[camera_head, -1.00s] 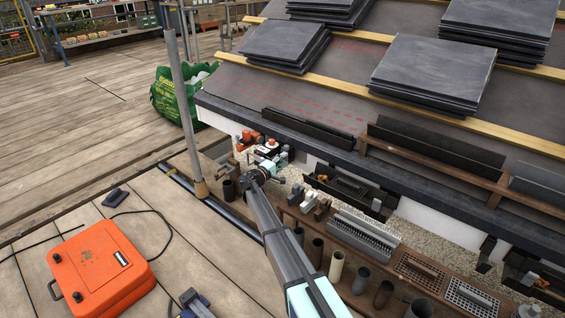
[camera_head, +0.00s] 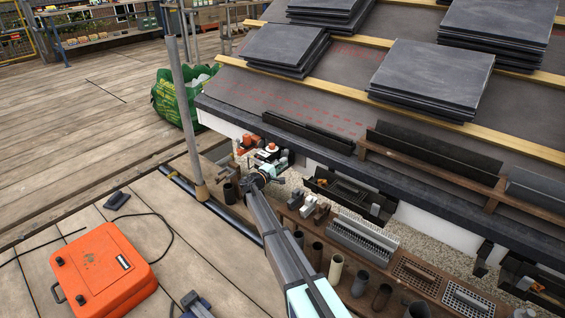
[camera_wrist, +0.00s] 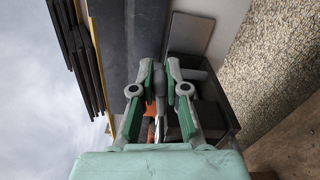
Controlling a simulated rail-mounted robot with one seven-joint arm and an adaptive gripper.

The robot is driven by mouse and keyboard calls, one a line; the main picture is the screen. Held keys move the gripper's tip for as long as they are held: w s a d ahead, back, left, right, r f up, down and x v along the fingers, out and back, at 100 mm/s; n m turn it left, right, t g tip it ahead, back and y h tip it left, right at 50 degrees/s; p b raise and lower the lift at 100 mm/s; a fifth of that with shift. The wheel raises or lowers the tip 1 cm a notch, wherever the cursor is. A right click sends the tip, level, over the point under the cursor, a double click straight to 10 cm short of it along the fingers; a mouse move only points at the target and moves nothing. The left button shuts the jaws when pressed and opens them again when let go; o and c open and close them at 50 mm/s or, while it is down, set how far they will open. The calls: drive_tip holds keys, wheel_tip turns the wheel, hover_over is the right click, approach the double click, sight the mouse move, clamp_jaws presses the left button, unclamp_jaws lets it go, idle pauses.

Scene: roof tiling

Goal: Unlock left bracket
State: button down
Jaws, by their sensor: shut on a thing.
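My gripper (camera_wrist: 160,80) shows in the wrist view with its two green and grey fingers closed in close together. The thing between the fingertips is small and mostly hidden. An orange part (camera_wrist: 150,109) and a thin metallic piece (camera_wrist: 158,128) show between the finger linkages, behind the tips. In the head view my gripper (camera_head: 279,156) is small, at the wall under the eave, beside orange and white parts (camera_head: 246,141). No bracket can be told apart clearly there, and my arm hides some of that spot.
The dark roof edge (camera_head: 290,145) runs just above the gripper. A black tray (camera_head: 348,192) lies to its right. A grey pole (camera_head: 185,110) stands to its left. Pipes and grates line a brown shelf below. An orange case (camera_head: 103,268) lies on the open deck.

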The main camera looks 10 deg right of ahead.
sight(276, 160)
drive_tip(key=n+p, duration=0.1)
drive_tip(key=r+n+p, duration=0.1)
drive_tip(key=n+p, duration=0.1)
drive_tip(key=r+n+p, duration=0.1)
drive_tip(key=p, duration=0.1)
drive_tip(key=shift+w+a+n, duration=0.2)
drive_tip(key=shift+w+n, duration=0.1)
drive_tip(key=n+p, duration=0.1)
drive_tip(key=p, duration=0.1)
drive_tip(key=n+p, duration=0.2)
drive_tip(key=r+n+p, duration=0.1)
drive_tip(key=p, duration=0.1)
drive_tip(key=shift+w+a+n, duration=0.3)
drive_tip(key=shift+w+a, duration=0.05)
drive_tip(key=shift+w, duration=0.05)
drive_tip(key=n+p, duration=0.2)
drive_tip(key=p, duration=0.1)
drive_tip(key=w+a+n+p, duration=0.1)
drive_tip(key=n+p, duration=0.1)
drive_tip(key=shift+r, duration=0.25)
drive_tip(key=shift+w+a+f+n+p, duration=0.1)
drive_tip(key=shift+w+n+p, duration=0.05)
drive_tip(key=shift+n+p, duration=0.5)
drive_tip(key=shift+w+a+f+n+p, duration=0.1)
drive_tip(key=shift+n+p, duration=0.4)
drive_tip(key=shift+n, duration=0.25)
drive_tip(key=c, duration=1.2)
unclamp_jaws()
drive_tip(key=shift+o, duration=0.2)
